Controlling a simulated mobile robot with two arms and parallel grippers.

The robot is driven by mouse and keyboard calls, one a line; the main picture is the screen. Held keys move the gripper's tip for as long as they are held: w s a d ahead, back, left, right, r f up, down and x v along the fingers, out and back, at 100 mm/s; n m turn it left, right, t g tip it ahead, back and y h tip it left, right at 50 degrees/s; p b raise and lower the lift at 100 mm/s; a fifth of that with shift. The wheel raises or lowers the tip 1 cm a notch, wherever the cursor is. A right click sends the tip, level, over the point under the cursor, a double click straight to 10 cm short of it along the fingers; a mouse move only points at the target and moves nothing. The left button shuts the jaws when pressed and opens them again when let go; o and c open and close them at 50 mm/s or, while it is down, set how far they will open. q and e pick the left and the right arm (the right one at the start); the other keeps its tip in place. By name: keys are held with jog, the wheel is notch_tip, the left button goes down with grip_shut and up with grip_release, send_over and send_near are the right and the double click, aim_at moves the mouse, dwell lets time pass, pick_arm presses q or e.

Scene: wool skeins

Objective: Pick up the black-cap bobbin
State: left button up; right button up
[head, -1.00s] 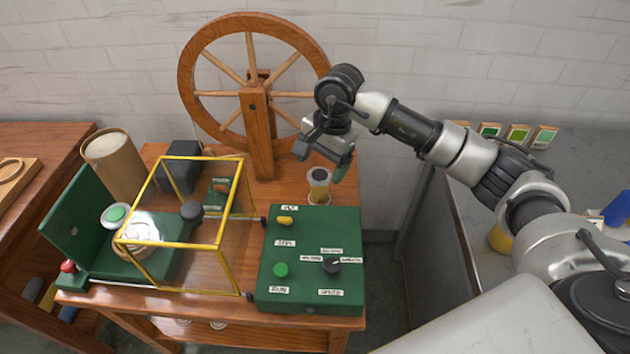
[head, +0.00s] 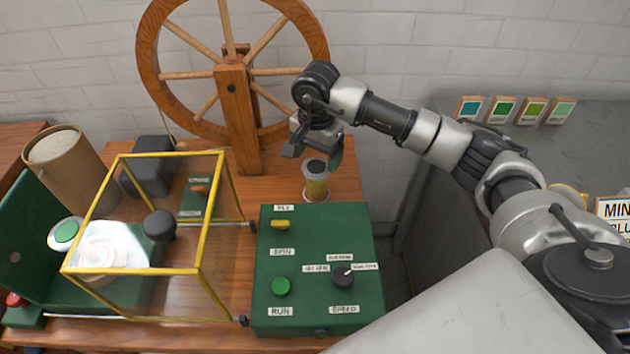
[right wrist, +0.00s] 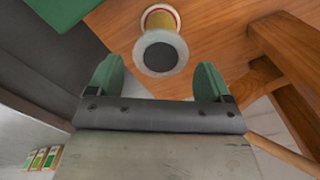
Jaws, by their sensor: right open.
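The black-cap bobbin (head: 316,181) stands upright on the wooden table behind the green control box. It has a dark top, a pale rim and yellow thread. In the right wrist view the bobbin (right wrist: 160,52) shows its black cap, just beyond the fingertips and between their lines. My right gripper (head: 314,148) is open and empty, above and close to the bobbin. Its two green fingers (right wrist: 158,80) are spread wide in the right wrist view. I cannot tell whether they touch the bobbin, though a gap shows. My left gripper is not in view.
The green control box (head: 312,245) with knobs stands in front of the bobbin. A yellow-framed clear guard (head: 140,270) is at left. A large wooden wheel (head: 236,110) stands behind. A cardboard-coloured cylinder (head: 72,172) is far left. A grey counter (head: 440,150) lies at right.

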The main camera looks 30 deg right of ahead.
aim_at(316, 176)
notch_tip(316, 176, down, 8)
jog(key=shift+w+d+r, duration=0.1)
jog(key=shift+w+r, duration=0.05)
jog(key=shift+r, duration=0.1)
jog(key=shift+c, duration=0.4)
jog(key=c, duration=0.6)
jog(key=shift+r, duration=0.1)
